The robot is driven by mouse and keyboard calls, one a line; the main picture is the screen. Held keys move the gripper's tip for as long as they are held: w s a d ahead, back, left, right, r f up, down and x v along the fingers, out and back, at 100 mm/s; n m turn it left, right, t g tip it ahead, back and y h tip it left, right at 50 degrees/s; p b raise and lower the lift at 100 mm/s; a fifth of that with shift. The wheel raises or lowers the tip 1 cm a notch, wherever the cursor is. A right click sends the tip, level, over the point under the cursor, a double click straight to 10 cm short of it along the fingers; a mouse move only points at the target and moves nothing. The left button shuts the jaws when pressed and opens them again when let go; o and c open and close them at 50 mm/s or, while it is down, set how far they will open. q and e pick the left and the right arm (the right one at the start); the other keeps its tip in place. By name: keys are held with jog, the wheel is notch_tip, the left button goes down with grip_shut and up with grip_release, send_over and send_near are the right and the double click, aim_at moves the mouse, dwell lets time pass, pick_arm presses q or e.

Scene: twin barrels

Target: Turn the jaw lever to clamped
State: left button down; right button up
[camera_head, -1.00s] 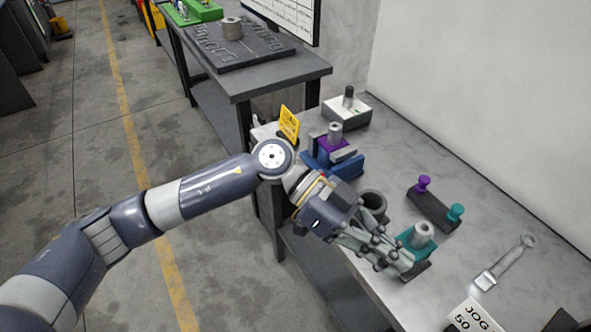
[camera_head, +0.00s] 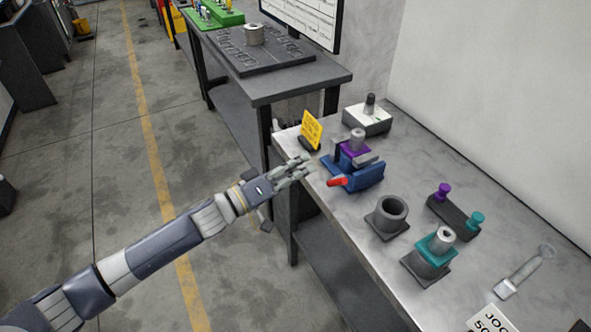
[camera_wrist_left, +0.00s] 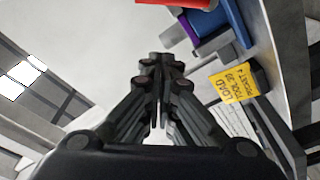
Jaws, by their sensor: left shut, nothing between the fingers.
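The jaw lever, with a red handle (camera_head: 337,181), sticks out from the front of the blue vise (camera_head: 362,176) on the bench. A purple block with a grey cylinder (camera_head: 357,140) on it sits in the vise. My left gripper (camera_head: 306,166) is shut and empty, left of the red handle and apart from it, near the bench's front edge. In the left wrist view the shut fingers (camera_wrist_left: 158,75) are in the middle; the red handle (camera_wrist_left: 178,3) and part of the blue vise (camera_wrist_left: 212,22) show at the top. My right gripper is not in view.
A yellow sign (camera_head: 311,130) stands left of the vise. A white-topped box (camera_head: 366,120) with a dark knob is behind it. A grey open cup (camera_head: 387,217), a teal block with a cylinder (camera_head: 434,250) and a wrench (camera_head: 523,273) lie to the right.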

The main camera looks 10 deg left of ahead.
aim_at(342, 180)
pick_arm(q)
jog(key=d, duration=0.2)
jog(key=d+f, duration=0.1)
jog(key=w+d+f+p, duration=0.1)
jog(key=d, duration=0.1)
jog(key=shift+d, duration=0.3)
jog(key=shift+s+d+m, duration=0.1)
jog(key=shift+s+m, duration=0.05)
jog(key=shift+m, duration=0.25)
